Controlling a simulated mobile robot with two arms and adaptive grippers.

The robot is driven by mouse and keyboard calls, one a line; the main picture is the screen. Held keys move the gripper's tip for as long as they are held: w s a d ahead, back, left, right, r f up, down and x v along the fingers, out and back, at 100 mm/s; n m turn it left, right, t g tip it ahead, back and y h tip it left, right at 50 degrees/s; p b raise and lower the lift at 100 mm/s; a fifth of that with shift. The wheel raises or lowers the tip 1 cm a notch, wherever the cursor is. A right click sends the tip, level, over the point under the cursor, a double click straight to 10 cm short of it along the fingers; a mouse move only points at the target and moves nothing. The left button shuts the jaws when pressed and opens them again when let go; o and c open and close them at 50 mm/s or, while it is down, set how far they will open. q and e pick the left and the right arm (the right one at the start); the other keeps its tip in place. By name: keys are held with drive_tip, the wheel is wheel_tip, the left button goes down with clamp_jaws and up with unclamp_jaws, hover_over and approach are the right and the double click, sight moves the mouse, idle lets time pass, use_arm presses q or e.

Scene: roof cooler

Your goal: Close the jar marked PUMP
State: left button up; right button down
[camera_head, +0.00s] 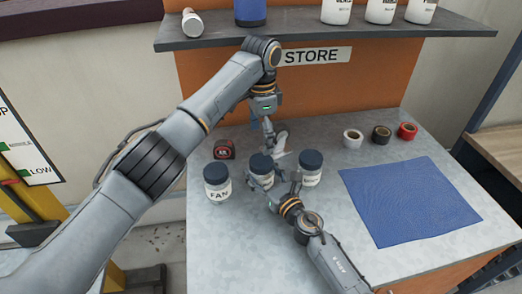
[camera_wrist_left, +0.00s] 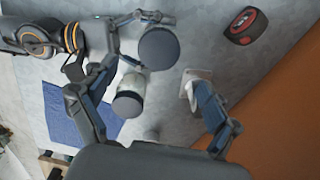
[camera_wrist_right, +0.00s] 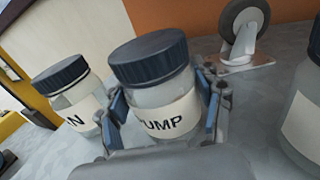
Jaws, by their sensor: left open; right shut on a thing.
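The jar marked PUMP (camera_wrist_right: 165,105) stands upright on the bench. Its dark blue lid (camera_wrist_right: 148,57) sits on top; I cannot tell whether it is screwed tight. In the head view the jar is the middle one, its lid (camera_head: 261,161) partly beside my left gripper. My right gripper (camera_head: 263,183) is shut on the jar's body, one finger on each side below the lid. My left gripper (camera_head: 267,136) is open and empty, pointing down above and behind the jar. In the left wrist view the round lid (camera_wrist_left: 158,48) shows from above, beyond the spread fingers.
The FAN jar (camera_head: 217,184) stands left and another lidded jar (camera_head: 311,168) right, both close. A caster wheel (camera_wrist_right: 243,30) lies behind, beside a red and black tape measure (camera_head: 224,149). Tape rolls (camera_head: 381,134) and a blue mat (camera_head: 408,200) are at right. A shelf (camera_head: 330,27) overhangs the back.

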use_arm(q)
drive_tip(key=shift+r, duration=2.2)
use_arm(e)
drive_tip(key=shift+c, duration=0.8)
unclamp_jaws()
drive_tip(key=shift+d, duration=0.1)
drive_tip(key=v, duration=1.2)
drive_tip(key=shift+f, duration=0.1)
